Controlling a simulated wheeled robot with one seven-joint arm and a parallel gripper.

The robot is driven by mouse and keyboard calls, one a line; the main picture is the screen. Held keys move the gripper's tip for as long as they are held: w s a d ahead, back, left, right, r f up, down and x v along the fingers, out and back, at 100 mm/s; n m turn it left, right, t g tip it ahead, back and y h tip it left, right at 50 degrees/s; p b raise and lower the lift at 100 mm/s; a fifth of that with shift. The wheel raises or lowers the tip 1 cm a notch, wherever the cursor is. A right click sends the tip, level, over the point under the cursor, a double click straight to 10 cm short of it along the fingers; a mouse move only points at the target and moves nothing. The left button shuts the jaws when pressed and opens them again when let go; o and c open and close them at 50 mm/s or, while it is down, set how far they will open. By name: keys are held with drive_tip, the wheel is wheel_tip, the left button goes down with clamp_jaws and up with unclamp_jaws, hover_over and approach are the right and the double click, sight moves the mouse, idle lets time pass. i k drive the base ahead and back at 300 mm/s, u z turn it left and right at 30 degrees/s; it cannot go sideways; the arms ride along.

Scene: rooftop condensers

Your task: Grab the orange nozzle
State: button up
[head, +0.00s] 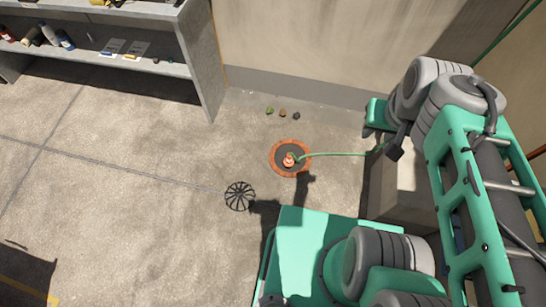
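The orange nozzle (289,160) is a small cone-like piece standing near the middle of a round dark mat (276,151) with an orange rim, on the concrete floor. A thin green hose (335,154) runs from the nozzle to the right, toward the grey block under my arm. My arm reaches up along the right side of the head view. A dark part at its far end, seemingly my gripper (395,147), is right of the nozzle and well apart from it. Its fingers cannot be made out, so I cannot tell whether they are open or shut.
A round black wire grate (239,196) lies left of and nearer than the mat. Several small lumps (282,113) lie behind it by the wall (300,50). A grey shelf (205,65) with bottles and small items stands at upper left. A pale block (398,190) stands right. The left floor is clear.

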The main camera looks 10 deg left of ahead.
sight(288, 162)
drive_tip(key=u, duration=0.35)
drive_tip(key=k, duration=1.3)
drive_tip(key=z, duration=0.7)
drive_tip(key=i, duration=0.5)
